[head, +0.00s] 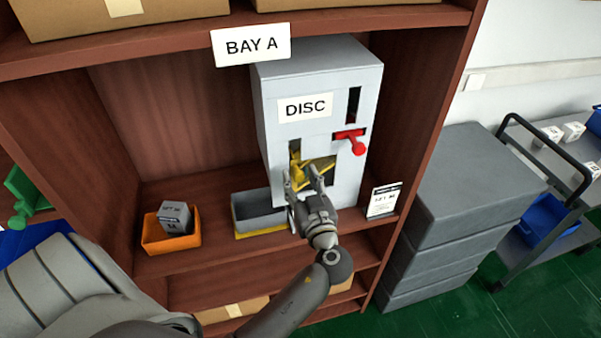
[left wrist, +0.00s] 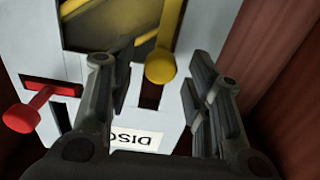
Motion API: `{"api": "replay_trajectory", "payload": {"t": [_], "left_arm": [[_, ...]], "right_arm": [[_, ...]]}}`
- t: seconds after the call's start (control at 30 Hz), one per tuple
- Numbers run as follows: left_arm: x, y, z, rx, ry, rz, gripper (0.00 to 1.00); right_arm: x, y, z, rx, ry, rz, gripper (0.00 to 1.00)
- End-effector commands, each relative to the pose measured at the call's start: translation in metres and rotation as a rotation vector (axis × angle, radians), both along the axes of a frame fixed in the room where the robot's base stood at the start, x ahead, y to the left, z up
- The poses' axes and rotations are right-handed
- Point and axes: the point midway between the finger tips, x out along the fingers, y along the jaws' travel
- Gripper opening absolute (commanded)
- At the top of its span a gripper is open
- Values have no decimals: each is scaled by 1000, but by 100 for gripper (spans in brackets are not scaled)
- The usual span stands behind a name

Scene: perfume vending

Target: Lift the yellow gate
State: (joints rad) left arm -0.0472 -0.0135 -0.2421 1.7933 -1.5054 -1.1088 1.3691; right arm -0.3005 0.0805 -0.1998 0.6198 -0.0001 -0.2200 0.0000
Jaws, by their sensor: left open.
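The yellow gate (head: 318,167) sits in the lower opening of the grey dispenser (head: 335,78) labelled DISC. My left gripper (head: 304,186) is in front of it with its fingers spread, and hides part of the gate in the head view. In the left wrist view, which shows the label upside down, the gate's yellow bar with a rounded end (left wrist: 161,66) lies between the two open fingers (left wrist: 152,78). I see no clear contact between the fingers and the bar. My right gripper is not in view.
A red lever (head: 354,142) sticks out of the dispenser's front, right of the gate. A grey bin (head: 258,212) and an orange bin (head: 160,240) with a grey box stand on the shelf to the left. The brown side wall (head: 425,110) is close on the right.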

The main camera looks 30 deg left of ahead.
Motion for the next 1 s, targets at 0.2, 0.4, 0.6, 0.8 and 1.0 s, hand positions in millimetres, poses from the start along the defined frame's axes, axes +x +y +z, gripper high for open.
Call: {"api": "replay_trajectory", "payload": {"t": [0.2,0.4,0.6,0.8,1.0], "left_arm": [[4,6,-1,-2,1,0,46],[4,6,-1,-2,1,0,43],[4,5,-1,-1,1,0,17],[4,5,-1,-2,1,0,0],[4,5,6,-3,-2,0,0]], "right_arm": [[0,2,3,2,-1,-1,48],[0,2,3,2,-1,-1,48],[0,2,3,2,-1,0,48],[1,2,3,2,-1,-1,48],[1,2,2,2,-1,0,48]]}}
